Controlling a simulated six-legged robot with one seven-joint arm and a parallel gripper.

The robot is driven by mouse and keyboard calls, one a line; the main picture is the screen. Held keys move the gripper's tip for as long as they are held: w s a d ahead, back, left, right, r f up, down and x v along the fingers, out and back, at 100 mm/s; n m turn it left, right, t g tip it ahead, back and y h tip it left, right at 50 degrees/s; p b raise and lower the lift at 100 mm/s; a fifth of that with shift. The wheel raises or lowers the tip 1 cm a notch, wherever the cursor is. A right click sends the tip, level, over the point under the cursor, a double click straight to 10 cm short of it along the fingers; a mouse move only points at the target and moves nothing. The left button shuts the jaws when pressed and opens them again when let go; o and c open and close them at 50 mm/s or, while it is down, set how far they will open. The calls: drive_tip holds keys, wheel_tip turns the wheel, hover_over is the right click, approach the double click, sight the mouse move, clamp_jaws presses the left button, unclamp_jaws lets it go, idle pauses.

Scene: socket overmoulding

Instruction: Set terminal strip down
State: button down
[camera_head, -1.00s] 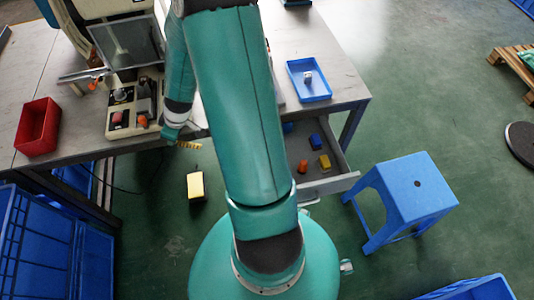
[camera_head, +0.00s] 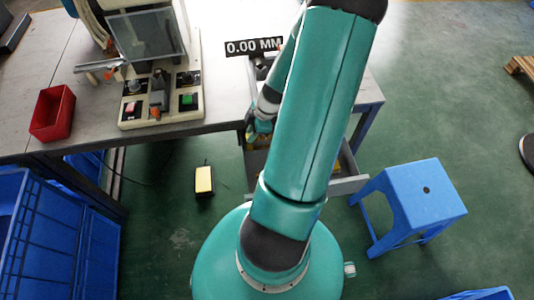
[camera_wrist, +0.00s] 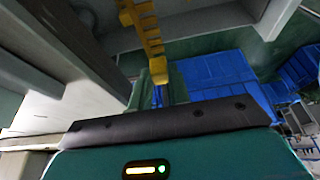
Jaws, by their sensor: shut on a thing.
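The terminal strip (camera_wrist: 146,32) is a yellow, notched bar in the wrist view. It stretches from the top edge down to my gripper (camera_wrist: 158,74). My gripper is shut on its near end, though the fingertips show only in part. In the head view my gripper (camera_head: 250,138) is at the table's front edge, by the open drawer (camera_head: 347,185). My arm covers most of the drawer. The strip is too small and covered to make out clearly there.
A press machine (camera_head: 160,75) and a red bin (camera_head: 53,112) stand on the table (camera_head: 100,145) at left. A blue stool (camera_head: 425,190) stands at right. A yellow box (camera_head: 204,181) is on the floor. Blue crates (camera_head: 55,235) fill the lower left.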

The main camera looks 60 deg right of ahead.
wheel_tip(320, 180, down, 15)
drive_tip(key=shift+r, duration=0.1)
idle(0.3)
drive_tip(key=c, duration=1.3)
unclamp_jaws()
